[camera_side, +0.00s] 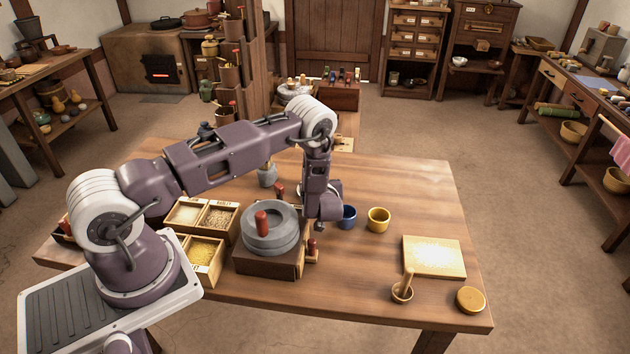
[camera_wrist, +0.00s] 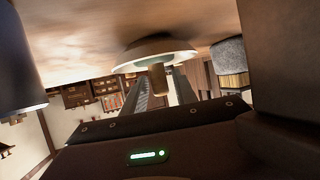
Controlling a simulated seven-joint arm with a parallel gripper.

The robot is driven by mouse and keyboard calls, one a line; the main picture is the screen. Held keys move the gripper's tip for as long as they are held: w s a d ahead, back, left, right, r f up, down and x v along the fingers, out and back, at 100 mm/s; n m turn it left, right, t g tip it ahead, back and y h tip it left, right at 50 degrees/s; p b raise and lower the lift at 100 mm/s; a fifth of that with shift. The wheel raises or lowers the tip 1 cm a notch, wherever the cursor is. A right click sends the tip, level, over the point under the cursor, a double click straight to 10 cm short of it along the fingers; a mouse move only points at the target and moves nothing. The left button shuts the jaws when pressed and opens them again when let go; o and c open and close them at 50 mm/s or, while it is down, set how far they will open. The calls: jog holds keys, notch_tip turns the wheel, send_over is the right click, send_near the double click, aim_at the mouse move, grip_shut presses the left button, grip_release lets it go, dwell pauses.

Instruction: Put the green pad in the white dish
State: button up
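A small brown cylindrical thing (camera_wrist: 157,79) shows in that gap, in front of the dish. I cannot tell whether the fingers touch it. In the side view my wrist is low, behind the quern, and the fingertips are not clear.
A blue cup (camera_side: 347,216) stands close right of my wrist, a yellow cup (camera_side: 378,219) beyond it. The stone quern (camera_side: 270,229) and grain boxes (camera_side: 202,215) are left. The front middle is clear.

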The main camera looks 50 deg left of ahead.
jog(key=shift+r, duration=0.1)
jog(key=v, duration=1.2)
jog(key=w+d+r+t+h, duration=0.1)
jog(key=w+d+r+h, duration=0.35)
jog(key=d+r, duration=0.2)
jog(key=s+d+r+m+h, duration=0.1)
jog(key=d+r+m+h, duration=0.2)
jog(key=r, duration=0.4)
jog(key=s+d+r+t+h, duration=0.1)
jog(key=s+d+r+h, duration=0.1)
jog(key=d+r, duration=0.3)
jog(key=s+d+r+m+h, duration=0.1)
jog(key=d+r+m+h, duration=0.15)
jog(key=r, duration=0.55)
jog(key=s+d+r+m+g+h, duration=0.1)
jog(key=s+r+m, duration=0.2)
jog(key=s, duration=0.8)
jog(key=s+d+r+m+g+h, duration=0.1)
jog(key=s+r+m, duration=0.25)
jog(key=s, duration=0.65)
jog(key=shift+m+g+y, duration=0.3)
jog(key=shift+y, duration=0.6)
jog(key=s+a, duration=0.1)
jog(key=s, duration=0.2)
jog(key=s+a+f, duration=0.1)
jog(key=s, duration=0.2)
jog(key=s+a, duration=0.1)
jog(key=s, duration=0.2)
jog(key=shift+s+a+f, duration=0.15)
jog(key=shift+f, duration=0.05)
